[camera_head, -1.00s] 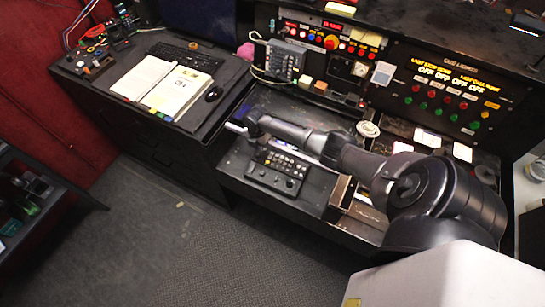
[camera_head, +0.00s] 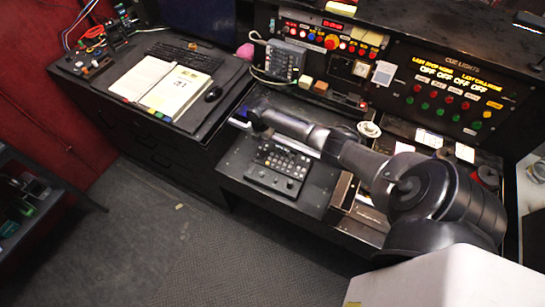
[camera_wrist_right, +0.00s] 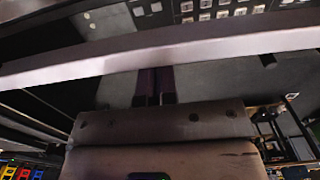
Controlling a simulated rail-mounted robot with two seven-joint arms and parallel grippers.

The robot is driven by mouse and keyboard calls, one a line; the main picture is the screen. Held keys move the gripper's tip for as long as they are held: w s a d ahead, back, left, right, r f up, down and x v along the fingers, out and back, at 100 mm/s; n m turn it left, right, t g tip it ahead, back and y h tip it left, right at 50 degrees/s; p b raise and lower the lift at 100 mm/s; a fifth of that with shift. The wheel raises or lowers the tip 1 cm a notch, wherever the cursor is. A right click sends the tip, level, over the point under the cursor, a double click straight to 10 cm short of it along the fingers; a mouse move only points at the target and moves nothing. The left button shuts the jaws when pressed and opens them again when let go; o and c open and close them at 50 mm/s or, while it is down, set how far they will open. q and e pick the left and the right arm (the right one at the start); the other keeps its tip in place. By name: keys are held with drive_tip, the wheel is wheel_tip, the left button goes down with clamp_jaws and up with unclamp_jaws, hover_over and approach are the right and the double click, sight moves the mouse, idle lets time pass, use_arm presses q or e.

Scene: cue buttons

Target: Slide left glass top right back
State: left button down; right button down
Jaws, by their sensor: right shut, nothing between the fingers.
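The left glass top (camera_head: 283,101) appears as a dark sheet over the recess in the middle of the console, partly hidden by my right arm. A pale metal edge strip (camera_head: 234,122) runs along its front and shows on both sides of my wrist. In the right wrist view a pale bar (camera_wrist_right: 220,48) crosses the picture. My right gripper (camera_wrist_right: 154,88) is shut and empty, its dark fingers side by side just at the bar; I cannot tell whether they touch it. In the head view the fingers are too small to make out. My left gripper is not in view.
A black button panel (camera_head: 280,166) lies in front of the strip, close under my forearm. A white round object (camera_head: 369,130) sits behind my arm. The cue light panel (camera_head: 450,92) stands at the back right. An open book (camera_head: 182,90) lies on the left desk.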

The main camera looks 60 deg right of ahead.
drive_tip(key=shift+d+f+b, duration=0.1)
drive_tip(key=shift+d+b, duration=0.75)
drive_tip(key=shift+d, duration=0.75)
drive_tip(key=d+b, duration=0.3)
drive_tip(key=d, duration=0.1)
drive_tip(key=shift+s, duration=0.1)
drive_tip(key=shift+d+b, duration=0.45)
drive_tip(key=shift+d, duration=0.3)
